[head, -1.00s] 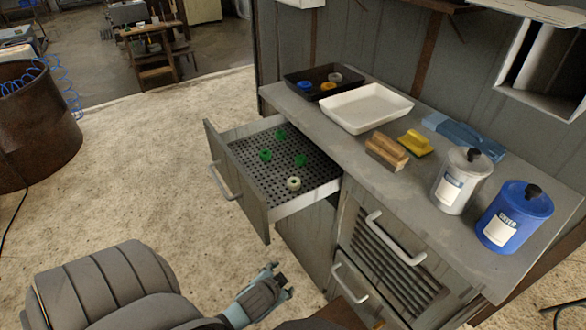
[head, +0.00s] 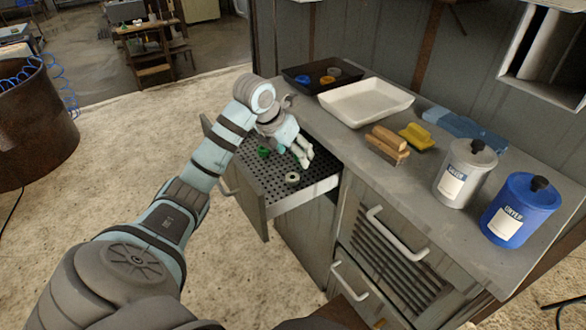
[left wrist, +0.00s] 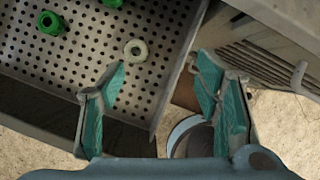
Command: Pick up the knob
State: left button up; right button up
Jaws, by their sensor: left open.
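An open drawer (head: 311,192) with a perforated metal floor holds small green knob-like pieces and a pale ring. One green piece (head: 264,152) shows left of my left gripper (head: 303,157) in the head view; others are partly or fully hidden behind the hand. The pale ring (head: 292,177) lies near the drawer's front right side. In the left wrist view, a green piece (left wrist: 50,22) is at upper left, another (left wrist: 113,3) is cut by the top edge, and the ring (left wrist: 135,50) lies just beyond the fingertips. My left gripper (left wrist: 162,66) is open and empty, above the drawer.
On the counter (head: 352,150) stand a black tray (head: 293,84) with small coloured parts, a white tray (head: 352,121), brushes (head: 388,146), a grey canister (head: 462,175) and a blue canister (head: 518,215). The cabinet's drawer fronts stand right of the open drawer.

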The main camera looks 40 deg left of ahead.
aim_at(291, 174)
pick_arm(q)
jog(key=shift+n+g+y, duration=0.4)
jog(key=shift+g+y, duration=0.1)
jog(key=a+b+x, duration=0.1)
jog(key=x, duration=0.3)
jog(key=s+b+x, duration=0.1)
jog(key=x, duration=0.4)
jog(key=a+b+x, duration=0.1)
jog(key=b+x, duration=0.1)
jog(key=x, duration=0.2)
jog(key=shift+s+a+f, duration=0.15)
jog(key=shift+a+f, duration=0.15)
jog(key=shift+f, duration=0.2)
jog(key=shift+r, duration=0.1)
jog(key=c, duration=1.3)
